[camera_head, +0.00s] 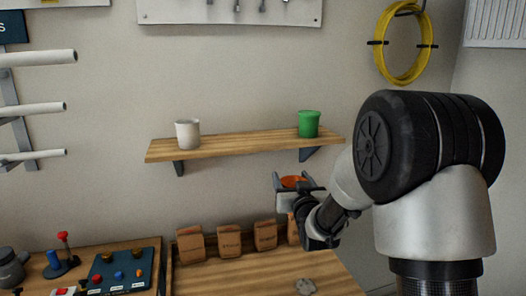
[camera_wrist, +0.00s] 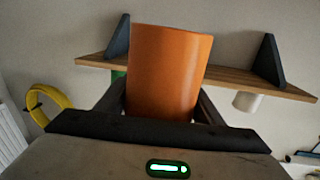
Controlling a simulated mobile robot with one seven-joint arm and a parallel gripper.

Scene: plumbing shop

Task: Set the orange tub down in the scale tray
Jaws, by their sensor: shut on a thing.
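The orange tub (camera_head: 293,181) is held up in front of the wall, below the right part of the wooden shelf in the head view. It fills the middle of the wrist view (camera_wrist: 168,72), with a finger on each side. My gripper (camera_head: 291,186) is shut on the tub, which is partly hidden by the gripper and wrist in the head view. I cannot make out a scale tray in either view.
The wall shelf (camera_head: 240,145) holds a white cup (camera_head: 187,133) and a green cup (camera_head: 308,123). Several brown paper bags (camera_head: 229,241) stand along the back of the wooden bench (camera_head: 250,280). A blue control panel (camera_head: 122,271) is at the lower left. A small grey part (camera_head: 306,286) lies on the bench.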

